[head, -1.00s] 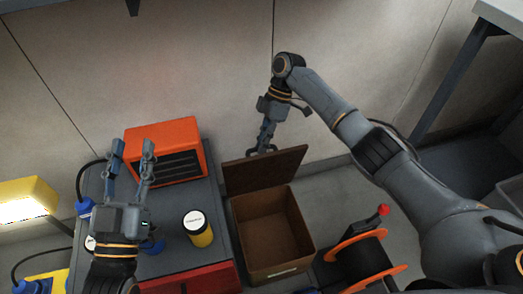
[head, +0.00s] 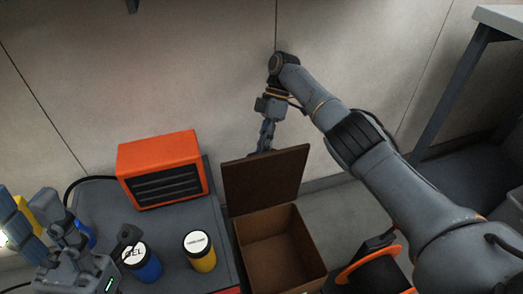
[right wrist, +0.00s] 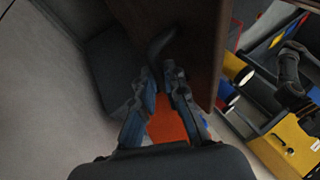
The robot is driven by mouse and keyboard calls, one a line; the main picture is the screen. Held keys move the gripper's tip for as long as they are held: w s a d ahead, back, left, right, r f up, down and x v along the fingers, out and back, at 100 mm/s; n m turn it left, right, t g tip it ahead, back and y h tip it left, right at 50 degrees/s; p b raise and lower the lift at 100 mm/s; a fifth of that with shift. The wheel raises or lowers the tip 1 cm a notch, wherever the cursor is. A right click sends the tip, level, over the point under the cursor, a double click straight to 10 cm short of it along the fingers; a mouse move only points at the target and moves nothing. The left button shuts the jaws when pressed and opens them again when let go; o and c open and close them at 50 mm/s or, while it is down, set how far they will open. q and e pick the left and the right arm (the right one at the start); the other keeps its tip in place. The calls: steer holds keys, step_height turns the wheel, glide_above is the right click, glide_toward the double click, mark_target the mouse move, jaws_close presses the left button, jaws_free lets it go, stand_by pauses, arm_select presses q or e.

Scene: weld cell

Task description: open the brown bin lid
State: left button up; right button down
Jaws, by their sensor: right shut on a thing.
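The brown bin (head: 323,265) stands open on the floor, its inside visible and empty. Its brown lid (head: 265,182) is raised along the back edge, standing steeply with its inner face toward me. My right gripper (head: 266,147) is behind the lid's top edge, its tips partly hidden there. In the right wrist view the right gripper (right wrist: 161,78) is shut at the dark curved handle (right wrist: 161,42) on the lid (right wrist: 190,55). My left gripper (head: 38,212) is at the lower left with its fingers apart, empty, away from the bin.
An orange unit (head: 163,165) and two jars, one yellow (head: 201,254) and one blue (head: 143,265), stand on the grey bench left of the bin. An orange-rimmed reel (head: 368,268) is right of the bin. The wall is close behind the lid.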

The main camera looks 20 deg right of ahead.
steer(key=shift+s+d+f, duration=0.1)
steer(key=shift+d+f, duration=0.05)
steer(key=shift+f, duration=0.35)
steer(key=c, duration=1.4)
jaws_free()
steer(key=shift+f, duration=0.1)
steer(key=shift+o, duration=0.2)
steer(key=shift+r, duration=0.2)
steer(key=shift+r, duration=0.1)
step_height(320, 180, up, 10)
